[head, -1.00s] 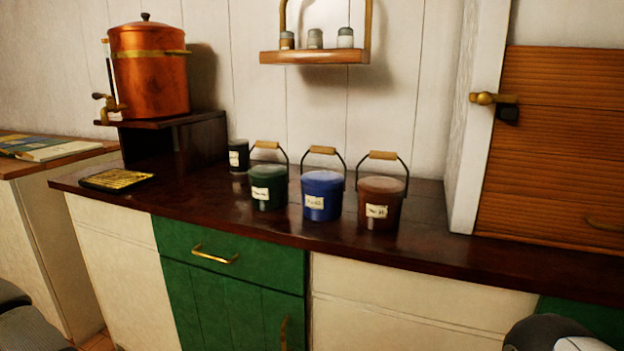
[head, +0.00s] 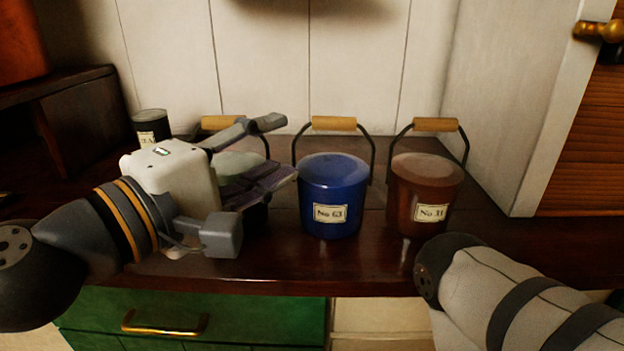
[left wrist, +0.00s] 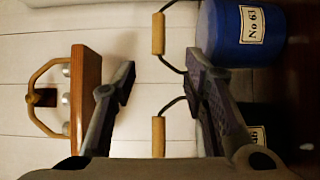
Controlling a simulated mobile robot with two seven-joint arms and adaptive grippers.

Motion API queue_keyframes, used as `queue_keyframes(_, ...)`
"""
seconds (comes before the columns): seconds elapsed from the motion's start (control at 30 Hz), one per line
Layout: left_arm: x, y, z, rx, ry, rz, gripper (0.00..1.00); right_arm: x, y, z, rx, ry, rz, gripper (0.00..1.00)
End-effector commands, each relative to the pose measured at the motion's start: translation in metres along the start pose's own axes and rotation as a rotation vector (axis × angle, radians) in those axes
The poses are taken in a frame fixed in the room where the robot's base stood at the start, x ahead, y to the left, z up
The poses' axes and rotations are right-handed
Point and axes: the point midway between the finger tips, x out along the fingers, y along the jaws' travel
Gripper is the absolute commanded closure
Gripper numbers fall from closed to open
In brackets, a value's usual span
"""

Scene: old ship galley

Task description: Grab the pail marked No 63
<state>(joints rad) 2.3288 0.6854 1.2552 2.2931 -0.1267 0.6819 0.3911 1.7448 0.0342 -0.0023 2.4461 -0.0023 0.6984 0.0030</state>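The blue pail marked No 63 (head: 330,180) stands upright on the dark counter. Its arched handle, with a wooden grip (head: 334,123), stands up. My left gripper (head: 283,150) is open and empty just left of the blue pail, in front of the green pail (head: 240,163), whose label and most of its body it hides. In the left wrist view, the blue pail (left wrist: 240,45) is at upper right and its wooden grip (left wrist: 158,33) lies beyond my open left gripper (left wrist: 163,75). My right gripper is out of view; only part of my right arm shows.
A brown pail marked No 31 (head: 425,195) stands right of the blue one. A small dark canister (head: 151,128) stands at the back left. The dark counter (head: 290,265) ends above green drawers. A wooden shelf (left wrist: 86,95) shows in the left wrist view.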

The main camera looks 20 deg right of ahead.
Motion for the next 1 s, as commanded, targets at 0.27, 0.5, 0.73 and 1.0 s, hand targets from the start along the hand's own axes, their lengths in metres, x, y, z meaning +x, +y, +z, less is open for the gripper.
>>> queue_keyframes(0.27,0.057,-0.001,0.002,0.0,-0.003,-0.002,0.6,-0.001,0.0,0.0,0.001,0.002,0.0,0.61)
queue_keyframes(0.5,0.094,0.004,0.01,0.002,-0.003,-0.001,0.6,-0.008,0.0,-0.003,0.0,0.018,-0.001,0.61)
queue_keyframes(0.73,0.117,0.002,0.009,-0.001,-0.001,-0.002,0.6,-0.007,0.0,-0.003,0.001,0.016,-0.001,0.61)
queue_keyframes(1.0,0.117,0.002,0.009,0.0,-0.001,-0.002,0.87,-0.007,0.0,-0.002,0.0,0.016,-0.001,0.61)
